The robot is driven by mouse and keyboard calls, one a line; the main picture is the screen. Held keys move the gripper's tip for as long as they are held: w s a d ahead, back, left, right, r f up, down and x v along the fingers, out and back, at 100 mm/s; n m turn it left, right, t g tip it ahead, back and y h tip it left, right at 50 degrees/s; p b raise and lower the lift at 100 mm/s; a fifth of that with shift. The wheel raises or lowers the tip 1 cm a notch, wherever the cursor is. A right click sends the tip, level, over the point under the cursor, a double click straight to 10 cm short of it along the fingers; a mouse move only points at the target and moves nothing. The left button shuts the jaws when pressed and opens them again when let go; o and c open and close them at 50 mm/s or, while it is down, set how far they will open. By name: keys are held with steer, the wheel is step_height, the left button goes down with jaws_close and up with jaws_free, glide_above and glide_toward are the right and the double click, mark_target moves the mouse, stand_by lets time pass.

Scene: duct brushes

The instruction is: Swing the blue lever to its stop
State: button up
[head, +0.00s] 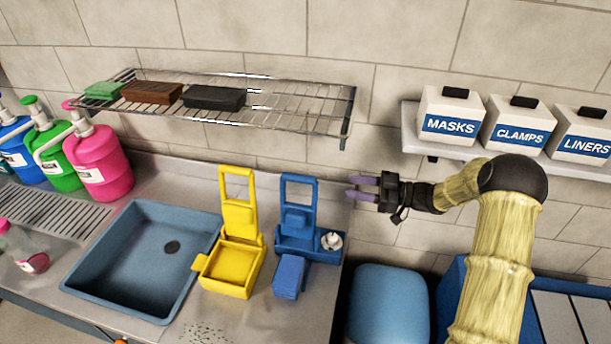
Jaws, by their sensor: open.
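The blue lever (299,192) is an upright frame with an open loop at its top. It rises from the back of a blue device (308,243) on the steel counter, near the counter's right end. A blue block (290,276) sits at the device's front, and a whitish knob (332,241) is at its right side. My gripper (352,188) is to the right of the lever's upper part in the picture, with purple fingers pointing left. It is open and empty, and a gap shows between it and the lever. Its distance in depth is hard to tell.
A yellow device (232,267) with a similar upright frame stands left of the blue one, beside a blue sink (140,255). A wire shelf (300,95) hangs above. Labelled boxes (450,115) stand on a shelf at the right. A blue bin (388,305) is below my arm.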

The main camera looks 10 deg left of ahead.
mark_target(306, 176)
steer(key=a+p, duration=0.2)
steer(key=a, duration=0.2)
steer(key=a+p, duration=0.1)
steer(key=a, duration=0.4)
steer(key=a+p, duration=0.2)
steer(key=a, duration=0.2)
steer(key=shift+w+a+r+p, duration=0.1)
steer(key=shift+w+a+p, duration=0.2)
steer(key=shift+w, duration=0.1)
steer(key=shift+a, duration=0.1)
steer(key=shift+w, duration=0.2)
jaws_close()
steer(key=shift+s+a, duration=0.1)
steer(key=shift+a, duration=0.05)
steer(key=shift+b, duration=0.3)
